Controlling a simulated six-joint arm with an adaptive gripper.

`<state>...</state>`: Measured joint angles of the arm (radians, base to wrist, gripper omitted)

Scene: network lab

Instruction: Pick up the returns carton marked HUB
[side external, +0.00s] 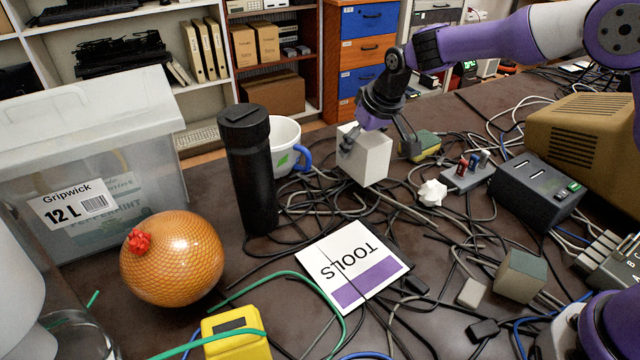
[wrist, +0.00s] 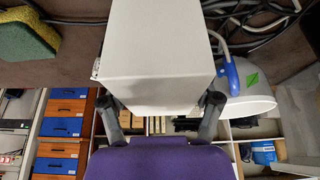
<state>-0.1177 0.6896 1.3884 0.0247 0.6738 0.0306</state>
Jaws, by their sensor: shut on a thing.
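A plain white carton (side external: 364,156) is in my gripper (side external: 378,142) towards the back middle of the desk in the side view. My gripper is shut on it, with a dark finger on either side. In the wrist view the carton (wrist: 160,60) fills the middle between the two fingertips (wrist: 160,108). No HUB marking shows on the faces in view. Cables lie around and behind its lower end, and I cannot tell whether its base touches the desk.
A white mug (side external: 280,140) and black bottle (side external: 250,175) stand left of the carton. A sponge (side external: 424,146), crumpled paper (side external: 432,192) and black box (side external: 538,188) lie right. A TOOLS card (side external: 352,265) lies in front. Tangled cables cover much of the desk.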

